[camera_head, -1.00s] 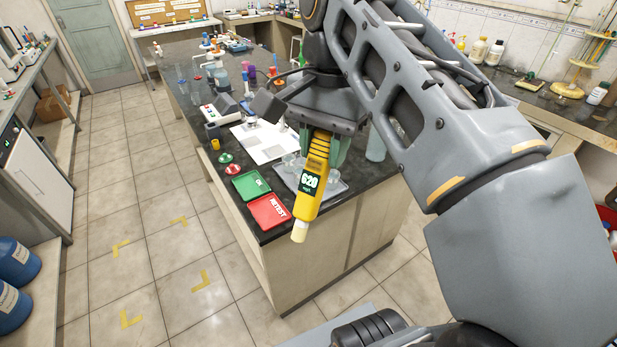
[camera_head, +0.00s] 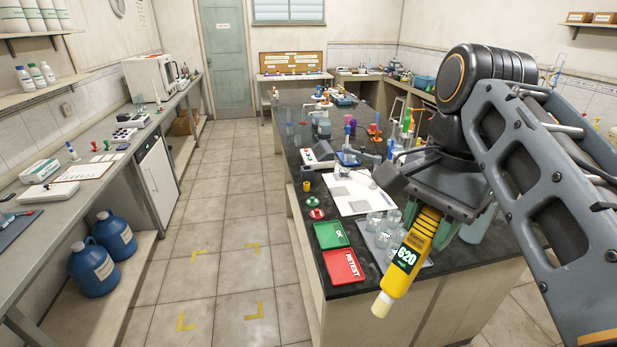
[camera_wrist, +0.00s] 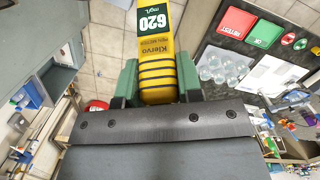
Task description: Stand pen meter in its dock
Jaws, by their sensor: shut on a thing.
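The yellow pen meter (camera_head: 409,252) has a dark label reading 620 and a pale tip that points down and to the left. My gripper (camera_head: 432,222) is shut on its ribbed upper part and holds it tilted, in front of the bench's near end. In the wrist view the pen meter (camera_wrist: 155,45) sits between the two green fingers of my gripper (camera_wrist: 158,82). I cannot make out the dock for certain in either view.
The dark bench (camera_head: 350,290) carries a green OK tray (camera_head: 331,235), a red RETEST tray (camera_head: 343,263), a tray of glass beakers (camera_head: 426,262) and a white sheet (camera_head: 352,196). A left counter (camera_head: 70,205) runs along the wall. The tiled aisle (camera_head: 225,235) between is clear.

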